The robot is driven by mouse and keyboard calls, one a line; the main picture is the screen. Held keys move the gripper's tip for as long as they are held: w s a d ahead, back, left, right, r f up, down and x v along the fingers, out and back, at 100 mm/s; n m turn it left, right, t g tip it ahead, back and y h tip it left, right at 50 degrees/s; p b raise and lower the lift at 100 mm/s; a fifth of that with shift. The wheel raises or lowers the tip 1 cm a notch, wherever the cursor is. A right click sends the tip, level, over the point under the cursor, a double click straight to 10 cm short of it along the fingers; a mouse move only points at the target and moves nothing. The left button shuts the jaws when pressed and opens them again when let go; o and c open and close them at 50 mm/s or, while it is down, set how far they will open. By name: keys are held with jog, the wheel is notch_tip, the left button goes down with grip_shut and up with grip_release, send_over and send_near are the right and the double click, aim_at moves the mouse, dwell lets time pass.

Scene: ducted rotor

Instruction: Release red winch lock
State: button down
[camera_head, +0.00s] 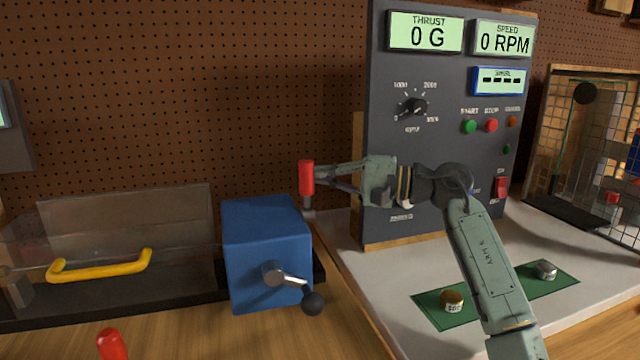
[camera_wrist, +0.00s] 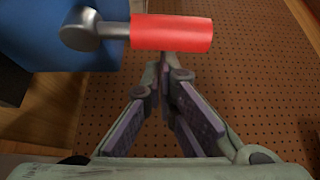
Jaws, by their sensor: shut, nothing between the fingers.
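The red winch lock handle (camera_head: 306,178) stands upright at the right side of the blue winch box (camera_head: 265,240) in the head view. In the wrist view the red handle (camera_wrist: 172,33) lies across the top on a grey metal stem, with the blue box (camera_wrist: 40,30) at its left. My gripper (camera_head: 318,178) reaches in from the right, with its fingertips at the handle. In the wrist view my gripper (camera_wrist: 165,62) has its fingertips together just below the handle, with nothing between them. I cannot tell whether they touch it.
A crank with a black knob (camera_head: 312,303) sticks out of the box front. A clear cover with a yellow handle (camera_head: 100,265) is at the left. Another red grip (camera_head: 111,344) shows at the bottom left. The control panel (camera_head: 440,130) stands behind my arm. Two weights (camera_head: 452,300) sit on a green mat.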

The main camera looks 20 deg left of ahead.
jog(key=shift+s+f+b, duration=0.15)
jog(key=shift+b, duration=0.25)
jog(key=shift+s+d+r+b, duration=0.2)
jog(key=shift+s+d+b, duration=0.35)
jog(key=shift+b, duration=0.8)
jog(key=shift+s+d+r+b, duration=0.3)
jog(key=shift+s+b, duration=0.45)
jog(key=shift+b, duration=0.6)
jog(key=shift+d+f, duration=0.1)
